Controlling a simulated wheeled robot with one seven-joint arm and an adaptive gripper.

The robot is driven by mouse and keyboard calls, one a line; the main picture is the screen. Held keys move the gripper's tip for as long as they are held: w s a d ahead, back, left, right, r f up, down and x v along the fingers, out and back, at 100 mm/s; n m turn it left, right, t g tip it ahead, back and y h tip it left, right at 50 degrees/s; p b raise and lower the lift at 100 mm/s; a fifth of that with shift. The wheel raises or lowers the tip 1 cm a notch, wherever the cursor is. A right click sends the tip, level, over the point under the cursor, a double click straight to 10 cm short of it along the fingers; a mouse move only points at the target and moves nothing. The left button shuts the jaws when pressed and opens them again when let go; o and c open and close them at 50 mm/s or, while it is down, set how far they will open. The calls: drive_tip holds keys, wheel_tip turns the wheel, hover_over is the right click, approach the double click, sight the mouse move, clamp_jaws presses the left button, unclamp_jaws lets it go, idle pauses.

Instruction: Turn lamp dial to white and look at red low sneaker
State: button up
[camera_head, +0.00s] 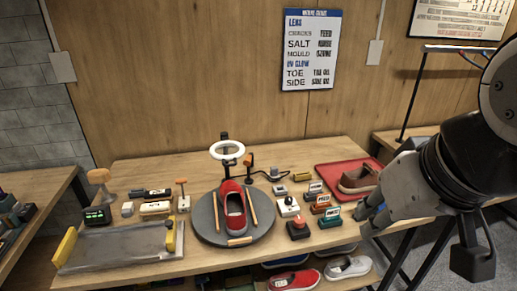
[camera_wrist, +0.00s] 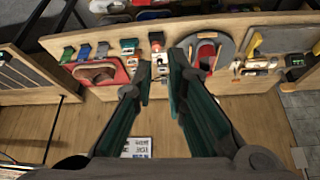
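The red low sneaker (camera_head: 234,212) sits on a round grey turntable (camera_head: 207,226) under a white ring lamp (camera_head: 227,150). It also shows in the wrist view (camera_wrist: 206,50). A small white box with a dark knob, seemingly the lamp dial (camera_head: 288,206), stands right of the turntable. In the wrist view this box (camera_wrist: 162,61) appears between and beyond my fingertips. My gripper (camera_head: 368,215) is at the right of the head view, above the table's right part and apart from the dial. Its fingers (camera_wrist: 162,72) are parted with nothing held. The knob's setting is too small to read.
A red button box (camera_head: 298,227) stands in front of the dial. Several small labelled blocks (camera_head: 322,203) stand between it and a red tray (camera_head: 325,171) with a brown shoe (camera_head: 358,180). More shoes (camera_head: 294,280) sit on a lower shelf.

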drive_tip(key=o, duration=0.5)
drive_tip(key=w+f+m+g+b, duration=0.1)
drive_tip(key=w+b, duration=0.4)
drive_tip(key=w, duration=1)
drive_tip(key=shift+w+f+m+g+b, duration=0.2)
drive_tip(key=shift+f+m+g+b, duration=0.15)
drive_tip(key=shift+f+m, duration=0.3)
drive_tip(key=m+g+b, duration=0.4)
drive_tip(key=m+b, duration=0.1)
drive_tip(key=b, duration=0.7)
hover_over(289, 198)
wheel_tip(289, 198, down, 23)
wheel_tip(289, 198, down, 14)
drive_tip(key=shift+w+r, duration=0.1)
drive_tip(key=shift+r, duration=0.1)
clamp_jaws()
